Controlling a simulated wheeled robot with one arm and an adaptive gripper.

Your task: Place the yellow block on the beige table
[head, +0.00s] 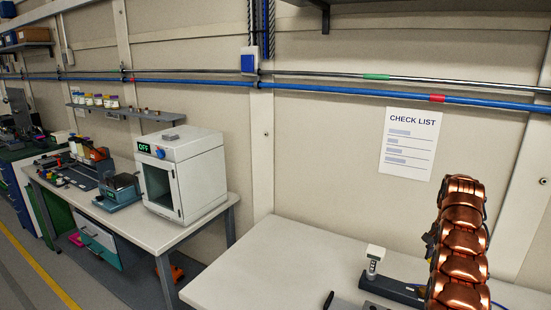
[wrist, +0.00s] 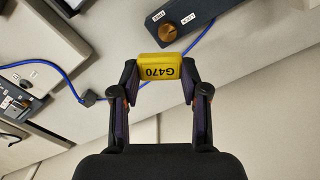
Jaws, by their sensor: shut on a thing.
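The yellow block (wrist: 160,67), marked G470, is between the fingertips of my gripper (wrist: 160,80) in the wrist view. The gripper is shut on it, with a finger on each side. The block looks held above a pale surface; the exact gap cannot be told. In the head view the gripper and block do not show; my copper-coloured arm is at the right. A pale beige-topped table (head: 265,265) is in front at the bottom. Another pale-topped table (head: 135,220) stands at the left. Which one is the beige table cannot be told.
A dark device with a knob (wrist: 172,32) and a blue cable (wrist: 72,83) lie near the block. A white cabinet (head: 183,172) reading OFF occupies the left table.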

